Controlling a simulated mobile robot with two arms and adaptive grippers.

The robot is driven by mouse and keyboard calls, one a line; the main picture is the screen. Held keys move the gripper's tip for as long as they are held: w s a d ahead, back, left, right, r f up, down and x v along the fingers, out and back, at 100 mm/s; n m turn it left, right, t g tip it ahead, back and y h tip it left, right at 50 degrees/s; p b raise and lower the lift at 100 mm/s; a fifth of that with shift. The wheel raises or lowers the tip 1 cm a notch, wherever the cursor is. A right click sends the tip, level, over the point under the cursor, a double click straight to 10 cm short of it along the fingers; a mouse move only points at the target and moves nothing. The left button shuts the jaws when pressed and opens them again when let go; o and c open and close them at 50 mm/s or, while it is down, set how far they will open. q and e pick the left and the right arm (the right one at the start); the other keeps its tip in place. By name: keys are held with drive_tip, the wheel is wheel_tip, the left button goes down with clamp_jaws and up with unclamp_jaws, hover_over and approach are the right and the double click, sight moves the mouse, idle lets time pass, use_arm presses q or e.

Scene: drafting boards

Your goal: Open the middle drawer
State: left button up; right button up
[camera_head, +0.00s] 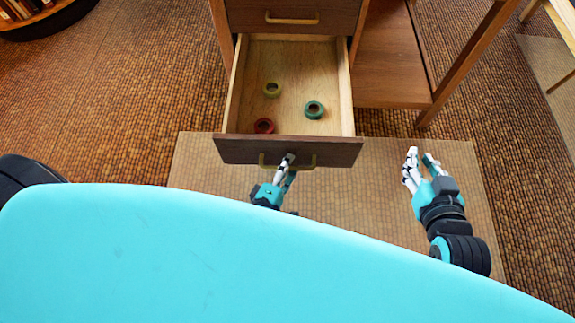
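A drawer (336,152) with a dark wooden front and pale wooden inside stands pulled far out of the cabinet. A closed drawer front (240,16) with its own brass handle (292,19) is above it. My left gripper (286,161) is at the middle of the open drawer's brass handle (304,163), its fingers closed around the bar; they partly hide it. My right gripper (421,160) is open and empty, to the right of the drawer and apart from it. Whether another drawer lies below is hidden.
A wooden shelf and leg (468,62) stand right of the cabinet. A pale mat (365,205) covers the floor in front. My turquoise body fills the bottom.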

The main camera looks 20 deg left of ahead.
use_arm(q)
drive_tip(key=v, duration=1.2)
drive_tip(key=shift+f, duration=0.1)
